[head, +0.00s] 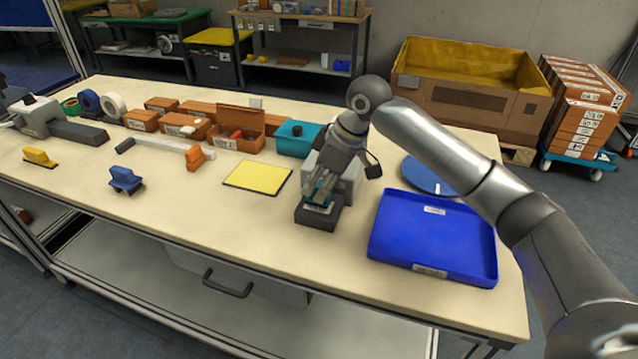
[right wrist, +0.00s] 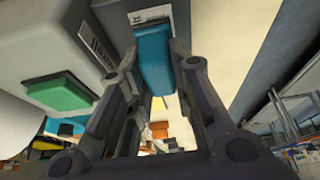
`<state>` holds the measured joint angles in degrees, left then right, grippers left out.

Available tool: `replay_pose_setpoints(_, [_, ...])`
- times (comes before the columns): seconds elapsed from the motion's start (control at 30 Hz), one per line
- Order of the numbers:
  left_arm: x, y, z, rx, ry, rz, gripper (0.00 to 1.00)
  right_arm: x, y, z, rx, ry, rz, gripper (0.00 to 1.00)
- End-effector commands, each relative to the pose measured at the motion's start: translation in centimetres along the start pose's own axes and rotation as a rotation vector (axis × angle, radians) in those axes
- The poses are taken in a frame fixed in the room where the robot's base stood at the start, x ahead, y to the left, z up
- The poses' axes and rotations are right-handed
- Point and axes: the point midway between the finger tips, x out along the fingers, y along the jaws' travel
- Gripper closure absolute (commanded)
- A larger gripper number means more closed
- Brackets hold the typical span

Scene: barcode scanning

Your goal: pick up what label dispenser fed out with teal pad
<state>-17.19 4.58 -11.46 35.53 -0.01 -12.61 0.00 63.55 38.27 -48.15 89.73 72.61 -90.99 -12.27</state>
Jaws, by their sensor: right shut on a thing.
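My right gripper (head: 320,192) is shut on the teal pad (right wrist: 157,62), low over the front of the label dispenser (head: 347,182). The pad also shows between the fingers in the head view (head: 323,188). The dispenser is a grey box with a dark front base (head: 317,216); the gripper hides part of it. In the right wrist view a white label with dark print (right wrist: 152,17) lies at the pad's far end. I cannot tell whether pad and label touch. A green part (right wrist: 58,92) shows on the dispenser's grey body. My left gripper is out of view.
A blue tray (head: 430,244) stands right of the dispenser, with a blue disc (head: 428,177) behind it. A yellow mat (head: 257,178) lies to the left. A teal box (head: 298,139) and several orange boxes (head: 237,128) stand behind.

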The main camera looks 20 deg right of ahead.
Motion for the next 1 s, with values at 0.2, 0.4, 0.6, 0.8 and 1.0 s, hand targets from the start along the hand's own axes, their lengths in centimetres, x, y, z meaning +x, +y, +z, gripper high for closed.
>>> replay_pose_setpoints(0.2, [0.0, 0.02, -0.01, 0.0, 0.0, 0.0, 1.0, -0.03, 0.01, -0.02, 0.0, 0.001, 0.0, 1.0])
replay_pose_setpoints(0.4, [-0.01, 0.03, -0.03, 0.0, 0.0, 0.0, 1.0, 0.09, 0.0, 0.03, 0.0, 0.0, 0.0, 1.0])
replay_pose_setpoints(0.6, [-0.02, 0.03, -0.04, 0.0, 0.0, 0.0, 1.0, 0.34, 0.01, 0.14, 0.0, 0.0, 0.0, 1.0])
replay_pose_setpoints(0.8, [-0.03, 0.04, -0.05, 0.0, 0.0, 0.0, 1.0, 0.62, 0.0, 0.25, 0.0, 0.0, 0.0, 1.0])
replay_pose_setpoints(1.0, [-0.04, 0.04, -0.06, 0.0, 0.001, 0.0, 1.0, 0.89, 0.0, 0.36, 0.0, 0.0, 0.0, 1.0])
